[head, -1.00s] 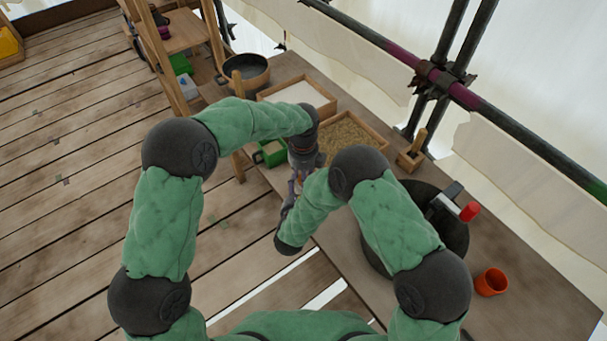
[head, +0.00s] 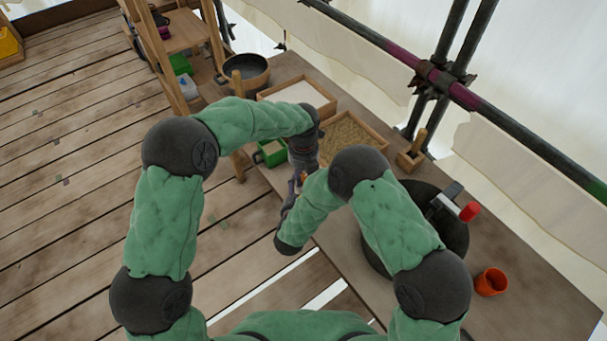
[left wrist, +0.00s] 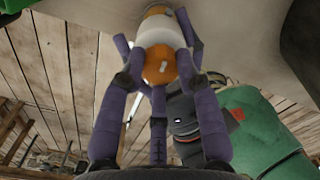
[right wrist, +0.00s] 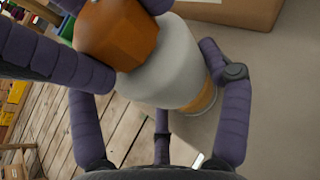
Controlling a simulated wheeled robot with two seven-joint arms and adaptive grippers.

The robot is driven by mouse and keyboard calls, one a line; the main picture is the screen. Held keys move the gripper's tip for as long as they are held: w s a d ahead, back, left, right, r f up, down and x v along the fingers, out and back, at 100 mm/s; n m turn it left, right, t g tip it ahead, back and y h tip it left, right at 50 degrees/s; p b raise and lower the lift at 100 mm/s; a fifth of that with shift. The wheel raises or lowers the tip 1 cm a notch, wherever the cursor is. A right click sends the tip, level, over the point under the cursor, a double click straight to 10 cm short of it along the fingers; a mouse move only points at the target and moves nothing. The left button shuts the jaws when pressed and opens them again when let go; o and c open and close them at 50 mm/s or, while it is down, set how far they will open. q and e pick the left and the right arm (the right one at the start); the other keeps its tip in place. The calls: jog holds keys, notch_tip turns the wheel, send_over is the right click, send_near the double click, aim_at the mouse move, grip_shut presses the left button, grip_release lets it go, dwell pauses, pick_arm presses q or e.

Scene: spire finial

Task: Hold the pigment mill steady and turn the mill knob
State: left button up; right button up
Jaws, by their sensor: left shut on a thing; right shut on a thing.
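The pigment mill has a pale grey-white body (right wrist: 178,72) with an orange knob (right wrist: 113,35) at one end and a yellow-orange band (right wrist: 207,97) towards the other. My left gripper (left wrist: 158,72) is shut on the knob, which also shows between its purple fingers in the left wrist view (left wrist: 160,62). My right gripper (right wrist: 160,88) is shut on the mill's body, with fingers on either side of it. In the head view the mill is mostly hidden by my arms and grippers.
On the bench (head: 535,300) stand a tray of white material (head: 300,92), a tray of tan grains (head: 350,135), a dark round vessel (head: 450,235) and an orange cup (head: 491,282). A dark tub (head: 246,72) is farther back. Scaffold poles (head: 455,90) run along the right.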

aim_at(304, 177)
dwell(0.4)
pick_arm(q)
jog(key=o, duration=0.9)
notch_tip(304, 177, up, 12)
pick_arm(e)
jog(key=o, duration=1.2)
